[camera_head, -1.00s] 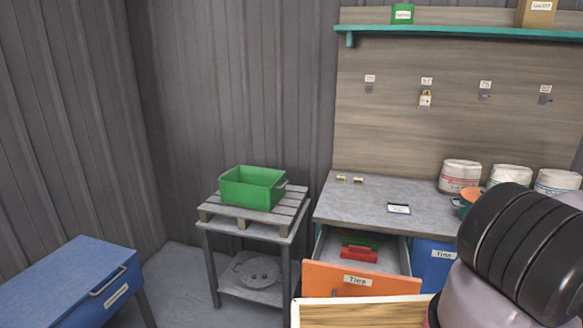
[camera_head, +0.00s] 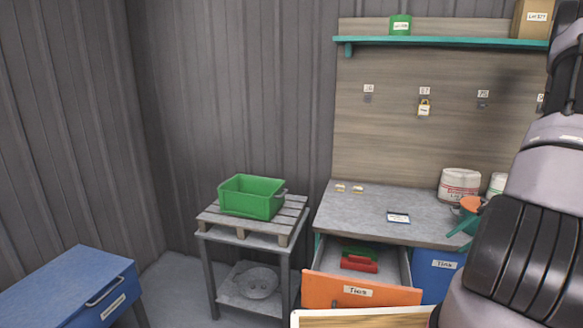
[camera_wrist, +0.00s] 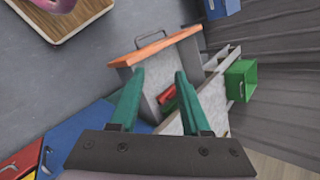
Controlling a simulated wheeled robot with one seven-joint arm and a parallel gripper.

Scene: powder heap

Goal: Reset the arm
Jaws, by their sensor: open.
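My gripper (camera_wrist: 160,70) shows in the wrist view with two green fingers apart and nothing between them. Beyond the fingers is the open drawer with an orange front (camera_wrist: 154,48). In the head view my arm fills the right edge, raised in front of the workbench (camera_head: 350,207). An orange and teal shape (camera_head: 468,211) shows beside the arm over the bench; I cannot tell whether it is part of my gripper. The orange drawer (camera_head: 360,292) stands pulled out, with red and green items (camera_head: 359,262) inside.
A green bin (camera_head: 252,197) sits on a pallet on a grey stand (camera_head: 206,265), left of the bench. A blue cabinet (camera_head: 70,285) is at lower left. White tubs (camera_head: 460,185) stand on the bench.

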